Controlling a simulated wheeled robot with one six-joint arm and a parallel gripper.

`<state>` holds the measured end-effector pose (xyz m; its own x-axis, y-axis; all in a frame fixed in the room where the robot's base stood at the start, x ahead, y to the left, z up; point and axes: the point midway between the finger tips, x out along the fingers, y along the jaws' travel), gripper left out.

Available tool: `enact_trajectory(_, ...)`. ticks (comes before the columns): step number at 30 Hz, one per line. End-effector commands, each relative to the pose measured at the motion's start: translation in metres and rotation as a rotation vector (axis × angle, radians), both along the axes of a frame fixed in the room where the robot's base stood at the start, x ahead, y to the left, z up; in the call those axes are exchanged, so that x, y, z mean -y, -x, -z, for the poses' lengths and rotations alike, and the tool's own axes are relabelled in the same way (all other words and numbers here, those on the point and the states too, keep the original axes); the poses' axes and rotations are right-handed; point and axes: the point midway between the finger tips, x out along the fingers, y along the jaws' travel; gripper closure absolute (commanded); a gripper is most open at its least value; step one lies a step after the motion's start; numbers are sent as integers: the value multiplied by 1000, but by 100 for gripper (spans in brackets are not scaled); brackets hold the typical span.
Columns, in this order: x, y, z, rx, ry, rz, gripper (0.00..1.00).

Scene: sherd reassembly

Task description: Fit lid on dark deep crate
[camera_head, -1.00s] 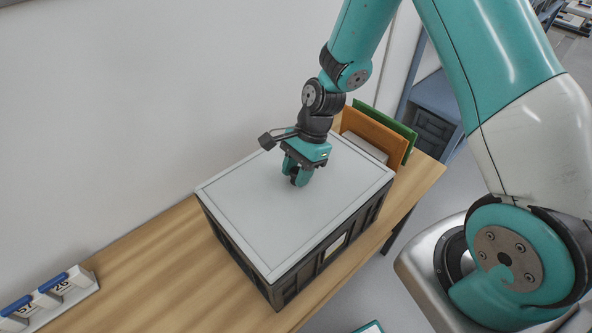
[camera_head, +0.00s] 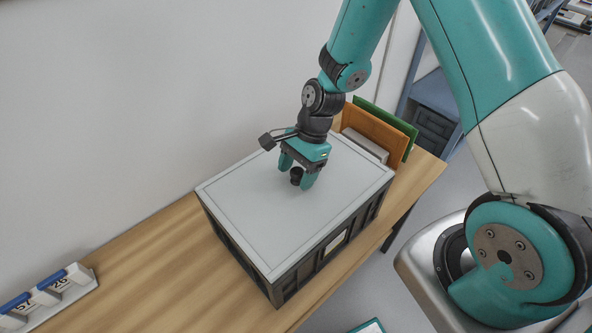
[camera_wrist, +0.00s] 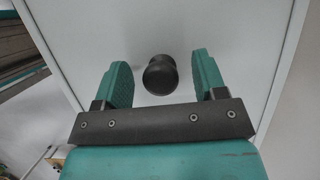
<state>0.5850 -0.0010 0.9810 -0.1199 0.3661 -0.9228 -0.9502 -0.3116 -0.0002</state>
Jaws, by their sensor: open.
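The dark deep crate (camera_head: 318,262) stands on the wooden table. The pale grey lid (camera_head: 250,205) lies over its top and looks flat, its edges lined up with the crate's rim. A dark round knob (camera_head: 296,175) stands at the middle of the lid; it also shows in the wrist view (camera_wrist: 160,76). My gripper (camera_head: 297,177) is open just above the lid, with one finger on each side of the knob. In the wrist view a gap shows between the knob and each finger.
Upright orange (camera_head: 375,133) and green (camera_head: 392,122) boards stand behind the crate at the table's far end. Numbered holders with blue tops (camera_head: 45,290) are at the lower left. The wooden table (camera_head: 150,250) is bare left of the crate. A wall runs along the back.

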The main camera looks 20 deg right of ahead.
Motion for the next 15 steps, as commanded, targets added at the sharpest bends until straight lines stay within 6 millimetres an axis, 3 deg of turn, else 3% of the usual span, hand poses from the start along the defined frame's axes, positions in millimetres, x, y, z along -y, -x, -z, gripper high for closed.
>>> enact_trajectory(8, 8, -4, -19, 5, 0, 2, 35)
enact_trajectory(15, 30, -11, -73, 8, 1, 4, 35)
